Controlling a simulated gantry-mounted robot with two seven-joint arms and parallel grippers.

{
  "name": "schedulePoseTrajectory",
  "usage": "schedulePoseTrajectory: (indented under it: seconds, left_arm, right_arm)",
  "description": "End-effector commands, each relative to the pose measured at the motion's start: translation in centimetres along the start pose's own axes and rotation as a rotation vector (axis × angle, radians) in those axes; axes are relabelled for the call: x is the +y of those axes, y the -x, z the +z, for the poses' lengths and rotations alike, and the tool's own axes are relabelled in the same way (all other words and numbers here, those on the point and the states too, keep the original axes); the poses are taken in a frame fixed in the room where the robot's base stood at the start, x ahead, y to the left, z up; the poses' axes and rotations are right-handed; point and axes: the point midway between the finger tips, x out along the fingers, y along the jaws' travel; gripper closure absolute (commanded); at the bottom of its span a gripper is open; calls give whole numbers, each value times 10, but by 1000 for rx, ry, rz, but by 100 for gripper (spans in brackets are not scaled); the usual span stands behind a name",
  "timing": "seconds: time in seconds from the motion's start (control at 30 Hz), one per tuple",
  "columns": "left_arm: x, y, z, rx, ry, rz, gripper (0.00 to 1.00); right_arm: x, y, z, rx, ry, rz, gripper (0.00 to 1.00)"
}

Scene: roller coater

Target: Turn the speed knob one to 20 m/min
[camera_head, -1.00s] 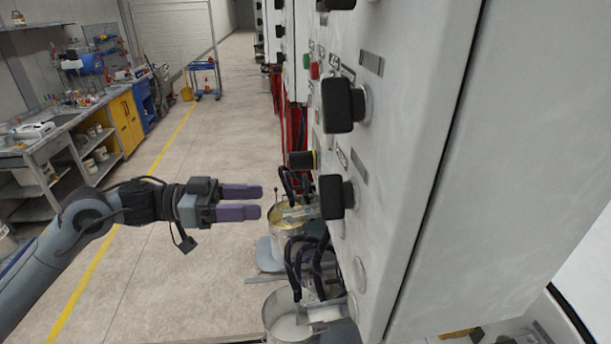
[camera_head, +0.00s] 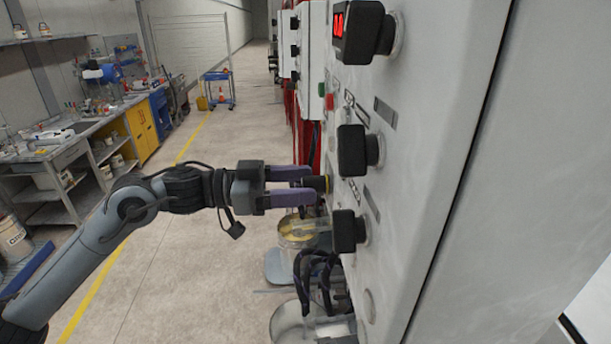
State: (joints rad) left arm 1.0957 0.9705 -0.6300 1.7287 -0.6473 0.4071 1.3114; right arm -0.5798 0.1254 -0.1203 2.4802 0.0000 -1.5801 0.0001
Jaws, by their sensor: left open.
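The white control panel (camera_head: 425,110) fills the right side and carries several black knobs. A smaller black knob with a yellow ring (camera_head: 320,184) is farther along the panel. My left gripper (camera_head: 313,185) is open, its purple fingertips above and below this smaller knob. I cannot tell whether they touch it. I cannot read which knob is speed knob one. My right gripper is not in view.
Green (camera_head: 321,89) and red (camera_head: 330,102) buttons sit above the small knob. Dark hoses (camera_head: 316,275) and metal pots (camera_head: 296,322) stand below the panel. A workbench (camera_head: 75,155) lines the left wall. The floor between is clear.

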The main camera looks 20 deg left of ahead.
Motion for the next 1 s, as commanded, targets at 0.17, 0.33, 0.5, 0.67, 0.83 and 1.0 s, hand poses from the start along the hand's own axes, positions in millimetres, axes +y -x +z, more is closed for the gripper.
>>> schedulePoseTrajectory:
  seconds: [0.17,0.33,0.5,0.67,0.83,1.0]
  left_arm:
    - [0,-12,-2,1,-1,1,40]
    - [0,-15,0,0,-1,0,40]
    - [0,-15,0,0,0,0,40]
    - [0,-15,0,0,0,0,63]
    - [0,-15,0,0,0,0,89]
    - [0,-15,0,0,-4,0,94]
  right_arm:
    - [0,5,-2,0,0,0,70]
    - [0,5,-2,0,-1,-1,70]
    - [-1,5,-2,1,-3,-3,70]
    - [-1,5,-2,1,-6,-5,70]
    - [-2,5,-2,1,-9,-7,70]
    - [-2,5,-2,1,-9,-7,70]
